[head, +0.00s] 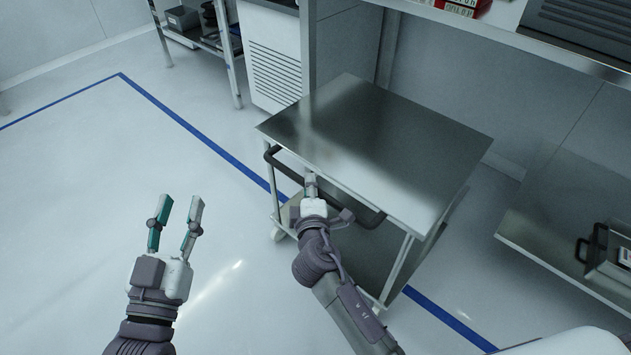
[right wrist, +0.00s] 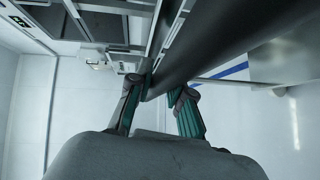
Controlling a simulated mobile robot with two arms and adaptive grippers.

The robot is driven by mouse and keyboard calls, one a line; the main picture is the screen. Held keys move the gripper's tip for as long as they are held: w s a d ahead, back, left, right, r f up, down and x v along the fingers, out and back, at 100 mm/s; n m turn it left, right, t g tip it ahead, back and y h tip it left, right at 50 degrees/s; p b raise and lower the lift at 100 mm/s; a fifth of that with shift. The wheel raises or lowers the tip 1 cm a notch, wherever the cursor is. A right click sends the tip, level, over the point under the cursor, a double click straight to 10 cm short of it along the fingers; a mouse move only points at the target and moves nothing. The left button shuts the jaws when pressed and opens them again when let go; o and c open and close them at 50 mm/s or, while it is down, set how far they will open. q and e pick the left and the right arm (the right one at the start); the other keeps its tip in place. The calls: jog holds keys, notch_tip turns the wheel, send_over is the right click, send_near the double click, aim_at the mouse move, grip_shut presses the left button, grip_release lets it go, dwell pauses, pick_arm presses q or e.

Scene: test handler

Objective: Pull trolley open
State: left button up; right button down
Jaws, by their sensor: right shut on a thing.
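The trolley (head: 385,140) is a metal cart with a flat steel top, standing at the front of a workbench frame. A dark handle bar (head: 280,164) runs along its near side. My right gripper (head: 311,180) is shut on the handle near its middle. In the right wrist view the dark handle (right wrist: 215,45) passes between the teal fingers (right wrist: 160,93). The fingertips are partly hidden by the handle there. My left gripper (head: 176,212) is open and empty over the floor, to the left of the trolley.
Blue floor tape (head: 205,137) runs under the trolley. A shelf (head: 575,235) with a dark-handled box (head: 610,255) is at the right. A vented white cabinet (head: 272,62) stands behind the trolley's left corner. The floor at left is clear.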

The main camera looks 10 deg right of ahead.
pick_arm(q)
jog(key=shift+s+a+r+t, duration=0.25)
jog(key=shift+s+r+t, duration=0.05)
jog(key=shift+r, duration=0.05)
pick_arm(e)
jog(key=shift+s+a, duration=0.65)
jog(key=shift+a, duration=0.15)
jog(key=c, duration=1)
grip_release()
jog(key=shift+c, duration=0.2)
jog(key=s+a+r, duration=0.1)
jog(key=s, duration=1)
jog(key=shift+s+a+r, duration=0.15)
jog(key=shift+s+r, duration=0.15)
jog(key=shift+s, duration=0.05)
